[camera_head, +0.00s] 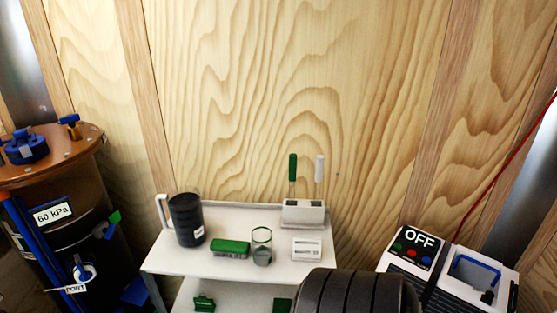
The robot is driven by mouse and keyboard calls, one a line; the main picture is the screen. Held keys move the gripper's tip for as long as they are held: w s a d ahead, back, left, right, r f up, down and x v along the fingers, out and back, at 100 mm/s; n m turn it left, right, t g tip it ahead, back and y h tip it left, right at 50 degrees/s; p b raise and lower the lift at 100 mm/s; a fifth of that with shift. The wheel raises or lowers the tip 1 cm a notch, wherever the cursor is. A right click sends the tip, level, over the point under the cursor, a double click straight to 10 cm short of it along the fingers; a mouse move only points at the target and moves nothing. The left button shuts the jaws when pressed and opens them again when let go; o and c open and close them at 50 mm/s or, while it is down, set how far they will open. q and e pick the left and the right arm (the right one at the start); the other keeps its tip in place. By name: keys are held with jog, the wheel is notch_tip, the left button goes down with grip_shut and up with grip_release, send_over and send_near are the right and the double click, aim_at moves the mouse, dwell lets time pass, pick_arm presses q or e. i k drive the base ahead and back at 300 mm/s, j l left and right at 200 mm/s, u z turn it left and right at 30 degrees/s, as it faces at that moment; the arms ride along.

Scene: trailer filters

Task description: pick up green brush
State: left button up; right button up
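A tool with a green handle (293,168) stands upright in a white holder (303,218) at the back right of a white shelf cart. A similar tool with a white handle (319,169) stands just right of it. The lower ends of both are hidden in the holder. A green block with a dark lower side (230,247) lies on the cart's top near the front. I cannot tell for sure which green item is the brush. Neither of my grippers is in view.
The white cart top (185,262) also bears a black cylinder (186,219), a glass (262,246) and a white box (306,248). A dark ribbed round shape (357,294) covers its front right. A large tank (75,225) stands left, an "OFF" device (418,250) right.

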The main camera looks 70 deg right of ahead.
aim_at(232, 248)
jog(key=z, duration=1.75)
jog(key=u, duration=2.8)
jog(key=z, duration=2.7)
